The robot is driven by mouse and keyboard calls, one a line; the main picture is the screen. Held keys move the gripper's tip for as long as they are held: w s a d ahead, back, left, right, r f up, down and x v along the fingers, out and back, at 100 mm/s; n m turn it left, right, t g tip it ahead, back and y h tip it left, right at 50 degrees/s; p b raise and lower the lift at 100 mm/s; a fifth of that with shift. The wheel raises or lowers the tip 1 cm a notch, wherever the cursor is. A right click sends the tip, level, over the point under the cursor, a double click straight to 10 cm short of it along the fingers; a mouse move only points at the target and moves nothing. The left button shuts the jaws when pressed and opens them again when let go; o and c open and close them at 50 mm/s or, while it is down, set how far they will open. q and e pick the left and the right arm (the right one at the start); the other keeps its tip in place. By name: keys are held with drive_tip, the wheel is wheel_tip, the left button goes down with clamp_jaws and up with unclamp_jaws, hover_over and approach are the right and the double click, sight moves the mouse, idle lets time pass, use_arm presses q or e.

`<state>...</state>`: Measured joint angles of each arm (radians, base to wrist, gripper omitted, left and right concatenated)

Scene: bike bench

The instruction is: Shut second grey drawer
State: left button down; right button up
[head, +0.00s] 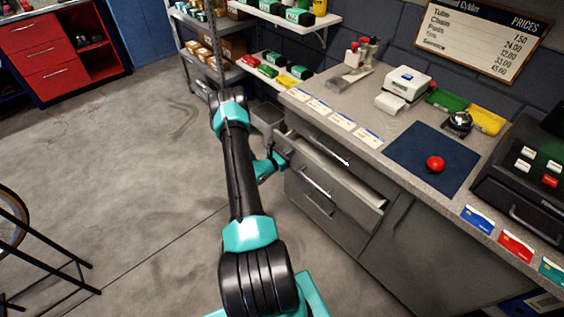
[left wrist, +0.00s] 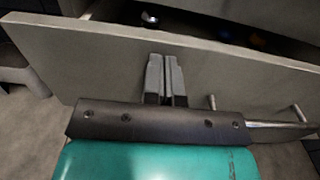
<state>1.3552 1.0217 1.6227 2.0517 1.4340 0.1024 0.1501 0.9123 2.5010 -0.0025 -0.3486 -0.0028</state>
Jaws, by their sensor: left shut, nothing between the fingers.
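The grey drawer unit (head: 345,225) stands under the counter. Its second drawer (head: 352,193) is pulled part way out, with its inside showing over the top edge. My left gripper (head: 283,158) is at the left end of this drawer's front. In the left wrist view the shut, empty fingers (left wrist: 165,75) are in front of the grey drawer front (left wrist: 100,65); I cannot tell if they touch it. Behind the panel's top edge the dark inside of the drawer shows, with small items (left wrist: 150,19). A metal bar handle (left wrist: 280,127) is at the right. My right gripper is not in view.
The counter (head: 395,130) above carries a blue mat (head: 432,165) with a red ball-like object (head: 435,163), a bell (head: 459,122) and a black till (head: 530,170). Metal shelves (head: 215,45) stand behind my arm.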

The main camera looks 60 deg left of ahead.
use_arm(q)
drive_tip(key=x, duration=0.7)
drive_tip(key=shift+w+a, duration=0.25)
drive_tip(key=shift+w, duration=0.05)
drive_tip(key=shift+r, duration=0.1)
drive_tip(key=shift+d, duration=0.1)
drive_tip(key=shift+s+d, duration=0.1)
drive_tip(key=shift+s, duration=0.1)
drive_tip(key=v, duration=1.4)
drive_tip(key=shift+d, duration=0.1)
